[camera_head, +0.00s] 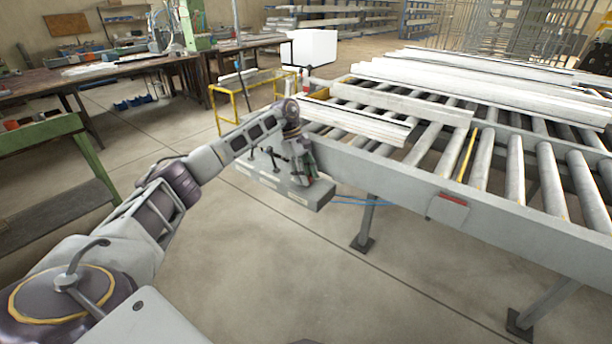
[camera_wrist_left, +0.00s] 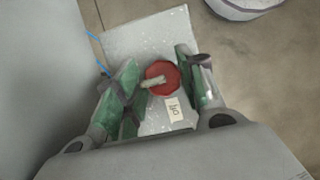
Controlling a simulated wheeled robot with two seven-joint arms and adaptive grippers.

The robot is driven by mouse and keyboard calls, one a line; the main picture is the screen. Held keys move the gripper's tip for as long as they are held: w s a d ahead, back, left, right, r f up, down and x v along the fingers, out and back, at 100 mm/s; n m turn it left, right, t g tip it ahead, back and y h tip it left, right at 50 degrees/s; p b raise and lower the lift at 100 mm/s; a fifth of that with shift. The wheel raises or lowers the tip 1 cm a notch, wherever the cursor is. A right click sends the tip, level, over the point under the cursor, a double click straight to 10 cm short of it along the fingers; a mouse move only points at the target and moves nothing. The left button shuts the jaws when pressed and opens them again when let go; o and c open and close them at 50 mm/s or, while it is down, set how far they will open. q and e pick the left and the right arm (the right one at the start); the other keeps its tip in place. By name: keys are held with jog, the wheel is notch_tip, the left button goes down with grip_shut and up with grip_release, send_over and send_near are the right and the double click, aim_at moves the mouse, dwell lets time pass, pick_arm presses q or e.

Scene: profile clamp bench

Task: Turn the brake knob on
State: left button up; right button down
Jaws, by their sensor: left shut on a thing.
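The brake knob (camera_wrist_left: 163,79) is a round red disc with a pale bar across it, seen in the left wrist view on a light grey panel (camera_wrist_left: 135,45). A small white label (camera_wrist_left: 174,110) lies beside it, its lettering turned around in this view. My left gripper (camera_wrist_left: 158,66) has its green-padded fingers on both sides of the knob, shut on it. In the head view my left gripper (camera_head: 303,177) points down at the right end of the grey control box (camera_head: 265,178), hiding the knob there. My right gripper is not in view.
The box hangs at the near end of a roller conveyor (camera_head: 385,172) carrying long pale profiles (camera_head: 400,105). Dark upright levers (camera_head: 272,158) stand on the box left of my gripper. A yellow frame (camera_head: 225,105) stands behind. The floor in front is clear.

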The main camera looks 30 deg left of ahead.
pick_arm(q)
jog(key=o, duration=1)
jog(key=shift+w, duration=0.1)
jog(key=shift+v, duration=6.1)
jog(key=shift+f, duration=0.1)
